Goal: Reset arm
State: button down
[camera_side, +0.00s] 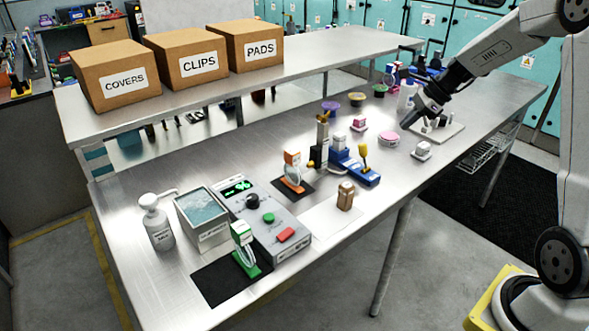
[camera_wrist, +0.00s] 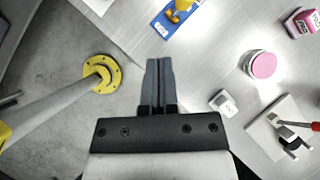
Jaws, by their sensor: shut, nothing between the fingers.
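My gripper (camera_side: 408,121) is shut and empty. It hangs at the far right part of the steel table, by the left edge of a pale plate (camera_side: 455,131) in the side view. In the wrist view my gripper (camera_wrist: 158,66) has its two dark fingers together, pointing over the table's edge. The pale plate (camera_wrist: 263,138) lies to its lower right, carrying a dark and white fixture. A small white block (camera_side: 422,151) stands in front of the plate; it also shows in the wrist view (camera_wrist: 224,103), to the right of the fingers and apart from them.
A pink round pad (camera_side: 389,138) and a blue press with yellow lever (camera_side: 350,167) stand nearby. A grey control box (camera_side: 262,218), water bath (camera_side: 203,215) and white bottle (camera_side: 158,224) fill the left. Cardboard boxes (camera_side: 115,77) sit on the shelf.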

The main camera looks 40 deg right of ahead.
jog(key=s+a+f+n+h, duration=0.1)
jog(key=s+a+f+n, duration=0.1)
jog(key=s+a+n, duration=0.2)
jog(key=s+a+f+n+g+h, duration=0.1)
jog(key=s+a+n, duration=0.4)
jog(key=a+n, duration=0.5)
jog(key=s+a+f+n+g+h, duration=0.1)
jog(key=s+a+f+n, duration=0.3)
jog(key=a+n, duration=0.4)
jog(key=f+n+h, duration=0.1)
jog(key=n, duration=0.2)
jog(key=shift+s+n+h, duration=0.4)
